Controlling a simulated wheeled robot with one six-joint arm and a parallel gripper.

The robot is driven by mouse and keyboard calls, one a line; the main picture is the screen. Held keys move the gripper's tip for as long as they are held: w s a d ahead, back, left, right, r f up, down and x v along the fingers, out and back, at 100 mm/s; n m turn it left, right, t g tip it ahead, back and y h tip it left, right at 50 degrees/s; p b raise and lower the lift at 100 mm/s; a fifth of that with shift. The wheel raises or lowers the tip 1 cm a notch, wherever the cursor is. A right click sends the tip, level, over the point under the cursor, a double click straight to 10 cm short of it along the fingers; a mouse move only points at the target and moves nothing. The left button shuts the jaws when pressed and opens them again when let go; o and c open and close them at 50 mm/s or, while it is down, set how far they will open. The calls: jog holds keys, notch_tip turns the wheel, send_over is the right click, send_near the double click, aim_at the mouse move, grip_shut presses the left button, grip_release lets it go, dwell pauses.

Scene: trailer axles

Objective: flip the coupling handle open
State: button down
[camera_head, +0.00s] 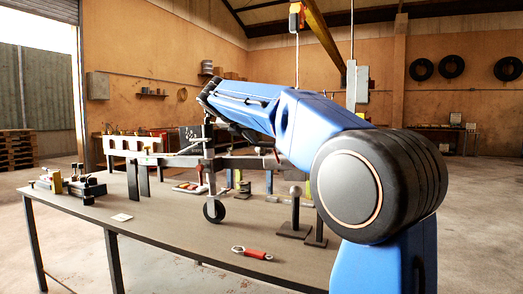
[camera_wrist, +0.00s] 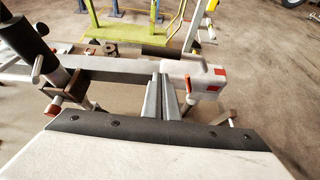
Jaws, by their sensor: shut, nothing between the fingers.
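In the wrist view the pale coupling (camera_wrist: 204,82) with red patches sits at the end of a grey drawbar (camera_wrist: 125,68). Its handle appears to be the pale piece along the top (camera_wrist: 190,67), lying low against the body; its exact angle is hard to tell. My gripper (camera_wrist: 164,80) is shut and empty, its grey fingertips beside the left end of the coupling. I cannot tell whether they touch it. In the head view the drawbar (camera_head: 235,163) stands above the table, its right end partly behind my blue arm. My gripper is not clear there.
A jockey wheel (camera_head: 213,209) hangs under the drawbar; its dark post (camera_wrist: 38,45) rises left of my fingers. The table (camera_head: 170,235) holds a red-handled wrench (camera_head: 252,253), a ball on a stand (camera_head: 295,193) and clamps (camera_head: 75,185). The table's near middle is mostly clear.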

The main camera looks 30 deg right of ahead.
aim_at(266, 144)
jog(key=x, duration=1)
jog(key=shift+r, duration=0.1)
dwell(0.6)
jog(key=shift+r+m, duration=0.25)
jog(key=shift+m, duration=0.05)
jog(key=shift+s+r, duration=0.1)
jog(key=shift+s+d+r+m+t+y, duration=0.15)
jog(key=shift+r+m+t+y, duration=0.15)
jog(key=shift+r+t, duration=0.15)
jog(key=shift+s+d+r+m+t+y, duration=0.2)
jog(key=shift+r+m+t, duration=0.15)
jog(key=shift+r, duration=0.15)
jog(key=r, duration=0.1)
jog(key=s+d+r+m+t, duration=0.1)
jog(key=s+r+m+t+y, duration=0.1)
jog(key=shift+s+d+r+m, duration=0.1)
jog(key=shift+d+r+m, duration=0.15)
jog(key=shift+d+r, duration=0.05)
jog(key=shift+s+d+r+m+t+y, duration=0.25)
jog(key=shift+s+d+r+m+t, duration=0.3)
jog(key=shift+s+m+t, duration=0.1)
jog(key=shift+s+d+r+m+t+y, duration=0.25)
jog(key=shift+s+d+r+m+t, duration=0.25)
jog(key=shift+s+m+t, duration=0.15)
